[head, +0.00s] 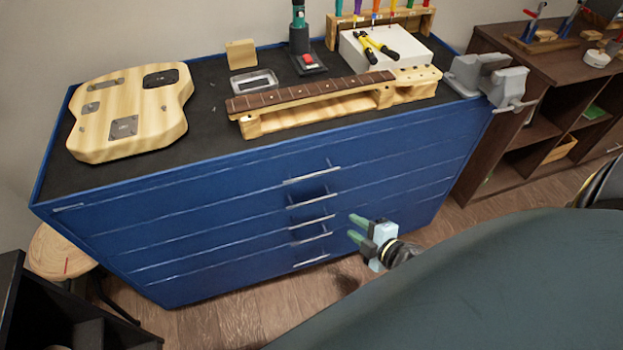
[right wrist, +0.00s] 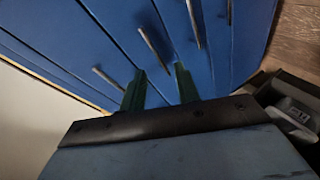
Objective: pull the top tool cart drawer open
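The blue tool cart (head: 270,200) stands ahead with several drawers, each with a thin metal bar handle at its middle. The top drawer's handle (head: 312,175) is just below the cart top, and that drawer looks shut. My right gripper (head: 354,227) is in front of the drawer fronts, to the right of the handles and lower than the top one. Its green fingers are apart with nothing between them. In the right wrist view the fingers (right wrist: 160,82) point at the blue fronts, with a handle (right wrist: 155,48) just beyond them. My left gripper is not in view.
On the cart top lie a guitar body (head: 130,112), a guitar neck (head: 320,100) in a wooden cradle, a white box (head: 385,48) with pliers and a grey vise (head: 487,78). A brown shelf (head: 540,75) stands right. A dark rounded surface fills the lower right.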

